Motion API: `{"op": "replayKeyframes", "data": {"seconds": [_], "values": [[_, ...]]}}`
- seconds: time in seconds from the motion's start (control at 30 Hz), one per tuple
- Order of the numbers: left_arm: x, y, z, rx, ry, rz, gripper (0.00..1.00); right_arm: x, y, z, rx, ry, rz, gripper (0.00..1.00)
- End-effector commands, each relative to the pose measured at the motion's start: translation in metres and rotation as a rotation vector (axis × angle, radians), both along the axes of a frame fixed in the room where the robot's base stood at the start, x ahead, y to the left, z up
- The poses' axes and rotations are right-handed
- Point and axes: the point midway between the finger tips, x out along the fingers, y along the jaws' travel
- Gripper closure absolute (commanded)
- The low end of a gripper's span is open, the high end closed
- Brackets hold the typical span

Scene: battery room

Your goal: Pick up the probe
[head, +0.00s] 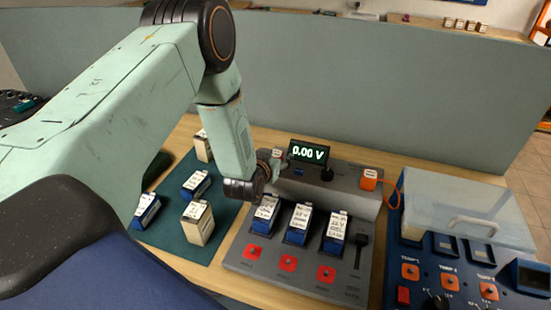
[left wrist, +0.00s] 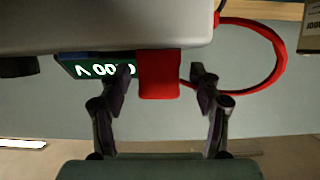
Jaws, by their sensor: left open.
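A red probe block (left wrist: 158,75) stands between the two spread fingers of my left gripper (left wrist: 163,80) in the left wrist view, with a gap on either side. In the head view a red block with a white label (head: 277,153) shows at the left end of the grey tester (head: 330,180), partly behind my left gripper (head: 276,168). The gripper is open and empty around it. A similar orange-red block (head: 370,178) with an orange cable sits at the tester's right end. My right gripper is not in view.
The tester's display (head: 308,152) reads 0.00 V, and three blue batteries (head: 299,223) stand in its slots. Several more batteries stand on the green mat (head: 175,240). A blue panel with a clear lid (head: 470,205) is at right. A red cable (left wrist: 283,60) loops beside the fingers.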

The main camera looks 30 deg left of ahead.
Motion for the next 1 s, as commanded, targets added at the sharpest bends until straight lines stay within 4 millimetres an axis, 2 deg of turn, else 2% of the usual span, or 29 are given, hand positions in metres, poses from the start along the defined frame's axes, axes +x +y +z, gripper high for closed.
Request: {"op": "replayKeyframes", "data": {"seconds": [0.17,0.83,1.0], "values": [[0.0008,0.0002,0.0000,0.000,0.000,0.000,0.37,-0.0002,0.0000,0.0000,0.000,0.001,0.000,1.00],[0.0004,0.0001,0.0002,0.000,0.000,0.000,0.94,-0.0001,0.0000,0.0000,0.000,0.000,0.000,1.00],[0.0006,0.0001,0.0004,0.000,-0.001,0.000,0.95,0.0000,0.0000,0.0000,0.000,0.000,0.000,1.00]]}}
